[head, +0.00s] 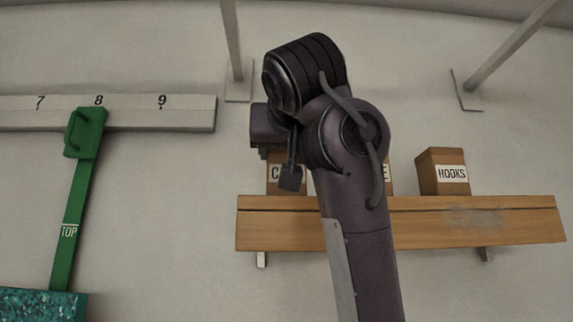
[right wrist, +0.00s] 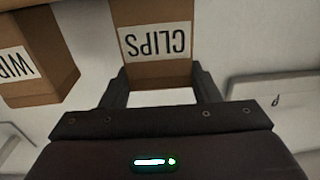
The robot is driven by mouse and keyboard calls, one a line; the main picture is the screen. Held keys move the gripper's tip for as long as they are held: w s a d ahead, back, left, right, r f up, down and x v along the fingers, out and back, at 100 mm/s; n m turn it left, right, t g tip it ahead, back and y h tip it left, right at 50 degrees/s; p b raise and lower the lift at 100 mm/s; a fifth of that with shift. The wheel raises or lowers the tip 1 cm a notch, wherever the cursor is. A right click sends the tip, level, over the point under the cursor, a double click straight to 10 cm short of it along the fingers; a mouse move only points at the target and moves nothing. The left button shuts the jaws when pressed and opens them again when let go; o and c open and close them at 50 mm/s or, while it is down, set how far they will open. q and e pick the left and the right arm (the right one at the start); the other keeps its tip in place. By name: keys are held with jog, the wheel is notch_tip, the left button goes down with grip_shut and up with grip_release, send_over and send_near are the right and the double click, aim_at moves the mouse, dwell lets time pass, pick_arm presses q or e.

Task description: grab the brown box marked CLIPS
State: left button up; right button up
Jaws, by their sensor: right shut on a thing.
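The brown box marked CLIPS (right wrist: 157,75) is between the two fingers of my right gripper (right wrist: 161,92) in the right wrist view, its label upside down there. The gripper is shut on it. In the head view the CLIPS box (head: 273,187) stands at the left end of the wooden shelf, mostly hidden behind my right arm and gripper (head: 290,178). Only the start of its label shows. My left gripper is in neither view.
A brown box marked HOOKS (head: 441,172) stands on the wooden shelf (head: 480,222) to the right. Another brown box (right wrist: 35,65), its label partly cut off, is beside the CLIPS box. A green lever (head: 85,135) and a numbered white rail (head: 190,113) are at left.

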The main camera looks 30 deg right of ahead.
jog(key=shift+w+d+r, duration=0.1)
jog(key=shift+w+r, duration=0.2)
jog(key=shift+r, duration=4.5)
